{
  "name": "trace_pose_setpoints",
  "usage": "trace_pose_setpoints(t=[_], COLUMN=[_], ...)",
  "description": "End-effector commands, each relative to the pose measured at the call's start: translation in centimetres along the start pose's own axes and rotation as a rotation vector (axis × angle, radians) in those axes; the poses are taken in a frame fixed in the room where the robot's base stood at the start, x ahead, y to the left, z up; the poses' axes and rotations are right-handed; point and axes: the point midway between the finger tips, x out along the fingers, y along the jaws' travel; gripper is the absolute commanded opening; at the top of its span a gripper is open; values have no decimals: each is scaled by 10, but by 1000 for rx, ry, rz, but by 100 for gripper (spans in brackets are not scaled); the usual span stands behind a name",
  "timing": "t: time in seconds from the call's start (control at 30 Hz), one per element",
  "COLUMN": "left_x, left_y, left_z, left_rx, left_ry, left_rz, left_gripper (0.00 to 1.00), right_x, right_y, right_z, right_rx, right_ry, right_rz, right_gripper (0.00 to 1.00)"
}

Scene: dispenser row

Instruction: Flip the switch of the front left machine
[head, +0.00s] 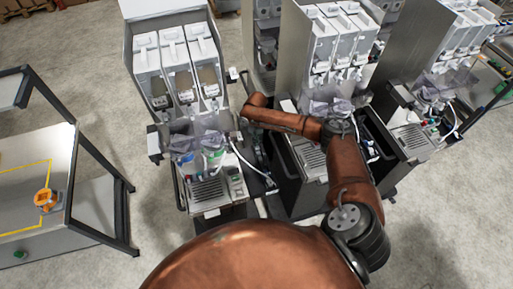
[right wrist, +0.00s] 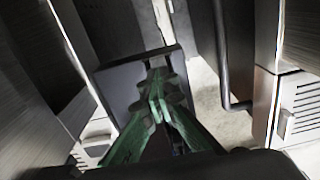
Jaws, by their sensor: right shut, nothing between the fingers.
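The front left machine (head: 168,20) stands left of centre in the head view, a tall white and metal dispenser with three upright units, clear covers and a drip tray (head: 207,192). My right arm reaches up and bends left toward this machine's right side. My right gripper (right wrist: 157,76) shows in the right wrist view with green fingers shut and empty. It points into the gap between machines, in front of a dark grey square panel (right wrist: 120,82); I cannot tell whether they touch. I cannot make out the switch for certain. My left gripper is out of view.
A second dispenser (head: 296,45) stands just right of the gap, and a third (head: 400,60) farther right. A white hose (head: 245,164) curves beside the front left machine. A table (head: 85,215) with an orange device (head: 47,199) is at left. Concrete floor lies between.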

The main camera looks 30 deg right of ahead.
Motion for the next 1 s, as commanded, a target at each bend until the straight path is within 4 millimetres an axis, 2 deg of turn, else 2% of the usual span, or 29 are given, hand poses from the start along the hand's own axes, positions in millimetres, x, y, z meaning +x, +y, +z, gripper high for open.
trace_pose_setpoints(t=[0.7, 0.87, 1.0], left_x=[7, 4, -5], left_y=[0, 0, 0], left_z=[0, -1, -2], left_rx=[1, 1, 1], left_ry=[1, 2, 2], left_rz=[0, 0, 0], left_gripper=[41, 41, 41], right_x=[11, 8, -2], right_y=[0, 0, 0], right_z=[0, -1, -1], right_rx=[0, 0, 0], right_ry=[1, 2, 2], right_rz=[0, 0, 0], right_gripper=[0, 0, 0])
